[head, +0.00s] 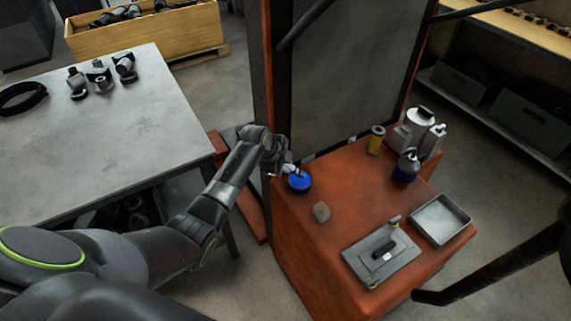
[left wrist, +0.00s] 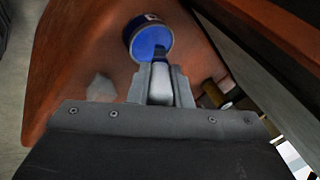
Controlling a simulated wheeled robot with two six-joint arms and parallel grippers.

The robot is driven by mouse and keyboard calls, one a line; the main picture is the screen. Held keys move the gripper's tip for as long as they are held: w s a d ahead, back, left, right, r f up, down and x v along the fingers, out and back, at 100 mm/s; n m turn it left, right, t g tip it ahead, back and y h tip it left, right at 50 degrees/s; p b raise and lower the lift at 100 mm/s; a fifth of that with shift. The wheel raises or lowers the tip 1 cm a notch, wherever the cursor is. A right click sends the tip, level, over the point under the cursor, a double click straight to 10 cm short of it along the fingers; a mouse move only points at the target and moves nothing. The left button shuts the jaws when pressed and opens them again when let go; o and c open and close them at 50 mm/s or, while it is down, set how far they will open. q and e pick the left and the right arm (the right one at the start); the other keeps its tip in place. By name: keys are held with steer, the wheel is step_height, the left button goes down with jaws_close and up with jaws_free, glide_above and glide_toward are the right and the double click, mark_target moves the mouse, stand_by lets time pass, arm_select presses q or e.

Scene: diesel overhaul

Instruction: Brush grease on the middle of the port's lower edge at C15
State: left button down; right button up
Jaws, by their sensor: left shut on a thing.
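My left gripper (head: 289,171) is shut on a brush (left wrist: 160,82) with a pale handle, above the left back corner of the orange-red bench top. The brush's dark tip reaches to a round blue tin (head: 299,182), which also shows in the left wrist view (left wrist: 149,38). The tip overlaps the tin there; I cannot tell how deep it sits or whether grease is on it. I cannot make out the port or a C15 label. My right gripper is not in view.
The orange-red bench (head: 313,235) also bears a grey lump (head: 321,212), a flat grey plate with a black handle (head: 382,255), a metal tray (head: 465,211), a brown can (head: 376,139) and bottles (head: 406,166). A tall grey panel (head: 352,75) stands behind. A grey table (head: 110,125) is at left.

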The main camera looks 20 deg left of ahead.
arm_select(q)
steer(key=shift+f+b, duration=0.35)
steer(key=shift+f, duration=0.15)
stand_by(0.4)
stand_by(1.0)
step_height(320, 180, up, 7)
steer(key=p, duration=0.6)
steer(key=shift+p, duration=0.4)
stand_by(0.4)
